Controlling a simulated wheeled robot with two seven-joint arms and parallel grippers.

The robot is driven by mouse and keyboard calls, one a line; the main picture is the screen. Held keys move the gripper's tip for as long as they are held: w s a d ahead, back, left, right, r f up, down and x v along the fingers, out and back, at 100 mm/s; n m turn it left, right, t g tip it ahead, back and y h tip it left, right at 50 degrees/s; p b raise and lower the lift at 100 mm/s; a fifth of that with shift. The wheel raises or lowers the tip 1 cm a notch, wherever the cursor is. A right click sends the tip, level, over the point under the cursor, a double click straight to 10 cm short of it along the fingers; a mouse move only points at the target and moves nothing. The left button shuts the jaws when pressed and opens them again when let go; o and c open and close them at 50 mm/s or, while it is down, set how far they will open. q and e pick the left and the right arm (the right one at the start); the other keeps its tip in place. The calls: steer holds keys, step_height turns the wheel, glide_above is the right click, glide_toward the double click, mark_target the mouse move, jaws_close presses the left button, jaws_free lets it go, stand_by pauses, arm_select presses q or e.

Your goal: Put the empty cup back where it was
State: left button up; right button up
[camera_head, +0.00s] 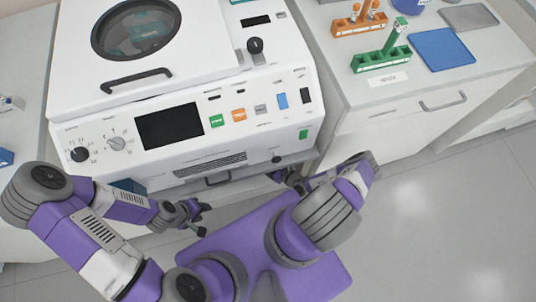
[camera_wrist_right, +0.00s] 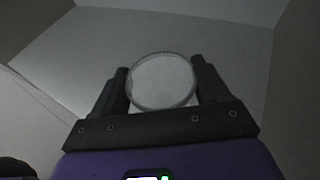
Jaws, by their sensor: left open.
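In the right wrist view, a round, pale, see-through cup (camera_wrist_right: 163,82) sits between the two dark fingers of my right gripper (camera_wrist_right: 160,66). The fingers touch it on both sides, and nothing shows inside it. In the head view, my right gripper (camera_head: 284,178) is low at the front of the white machine, partly hidden by its own arm; the cup cannot be made out there. My left gripper (camera_head: 197,216) is open and empty, below the machine's front left of centre.
The white machine (camera_head: 190,90) with a round-windowed lid (camera_head: 136,28) stands on the bench. On the right counter are an orange tube rack (camera_head: 357,25), a green tube rack (camera_head: 381,58), a blue mat (camera_head: 442,49) and a grey mat (camera_head: 468,17). The floor (camera_head: 430,210) at right is clear.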

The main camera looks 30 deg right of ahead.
steer(key=shift+o, duration=0.6)
steer(key=shift+r, duration=0.25)
steer(key=p+v, duration=0.3)
steer(key=v, duration=0.9)
steer(key=shift+p, duration=0.3)
